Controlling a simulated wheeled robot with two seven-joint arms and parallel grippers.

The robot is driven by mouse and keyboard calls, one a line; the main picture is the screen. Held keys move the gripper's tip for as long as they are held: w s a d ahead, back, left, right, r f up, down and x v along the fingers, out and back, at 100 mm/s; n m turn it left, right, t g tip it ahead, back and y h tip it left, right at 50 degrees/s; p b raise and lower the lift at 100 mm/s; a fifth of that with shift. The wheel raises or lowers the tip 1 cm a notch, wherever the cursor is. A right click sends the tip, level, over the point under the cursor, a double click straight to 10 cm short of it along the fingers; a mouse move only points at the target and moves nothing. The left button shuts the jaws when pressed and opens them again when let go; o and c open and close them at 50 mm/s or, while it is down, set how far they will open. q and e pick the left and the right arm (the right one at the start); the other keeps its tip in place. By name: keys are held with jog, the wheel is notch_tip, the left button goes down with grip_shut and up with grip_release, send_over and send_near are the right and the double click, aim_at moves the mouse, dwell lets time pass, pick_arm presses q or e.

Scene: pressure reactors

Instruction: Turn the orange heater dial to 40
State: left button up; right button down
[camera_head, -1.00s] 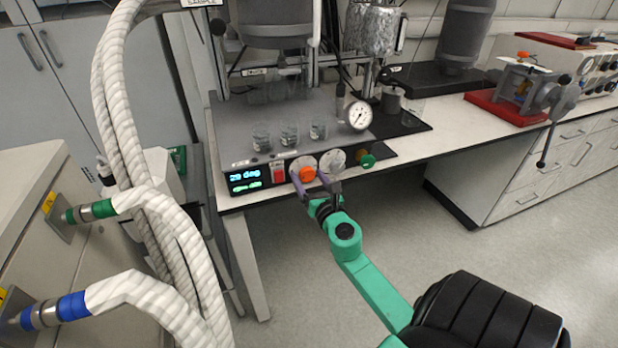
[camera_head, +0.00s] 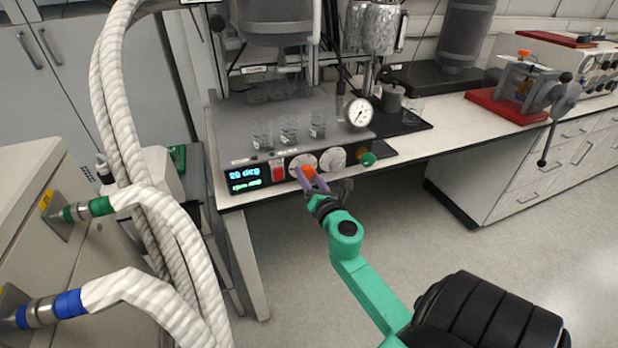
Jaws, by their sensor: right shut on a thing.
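The orange heater dial (camera_head: 309,172) sits on the front panel of the reactor base, on a pale round plate. My right gripper (camera_head: 310,178) reaches up to it from the lower right, with its purple fingers shut on the dial, one at each side. Gripper and dial look tilted in the picture. The blue display (camera_head: 244,175) left of the dial seems to read about 20 deg, but the digits are small and blurred. The scale around the dial is too small to read. My left gripper is not in view.
A red switch (camera_head: 278,173) is left of the dial. A pale round dial (camera_head: 332,159) and a green knob (camera_head: 368,159) are close on its right. Glass beakers (camera_head: 289,130) and a pressure gauge (camera_head: 359,113) are above. White hoses (camera_head: 130,130) fill the left side.

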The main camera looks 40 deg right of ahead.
jog(key=m, duration=0.3)
jog(key=shift+m, duration=2.3)
jog(key=shift+c, duration=1.3)
grip_release()
jog(key=shift+s+a, duration=0.1)
jog(key=shift+s, duration=0.05)
